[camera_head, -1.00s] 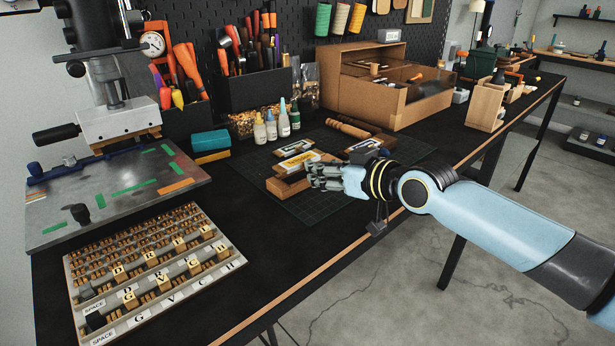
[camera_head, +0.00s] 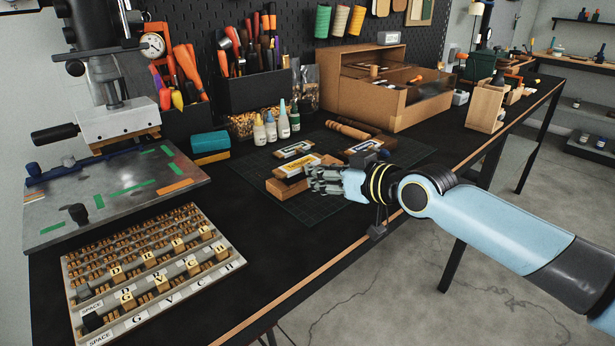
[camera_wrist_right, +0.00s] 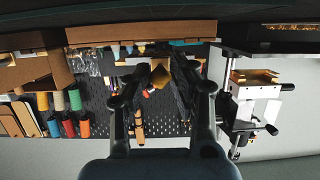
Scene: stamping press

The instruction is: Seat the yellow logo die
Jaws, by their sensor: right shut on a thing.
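The yellow logo die, with its yellow label (camera_head: 299,166), is on a wooden block (camera_head: 279,188) on the dark cutting mat. My right gripper (camera_head: 318,181) is at the right side of this block, its fingers partly covering that end. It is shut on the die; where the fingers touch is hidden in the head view. In the right wrist view a golden piece (camera_wrist_right: 160,73) shows between the dark fingers. The stamping press (camera_head: 118,122) stands at the left, and it also shows in the right wrist view (camera_wrist_right: 257,88). My left gripper is not in view.
A letter tray (camera_head: 150,305) is at front left. The bench between tray and mat is clear.

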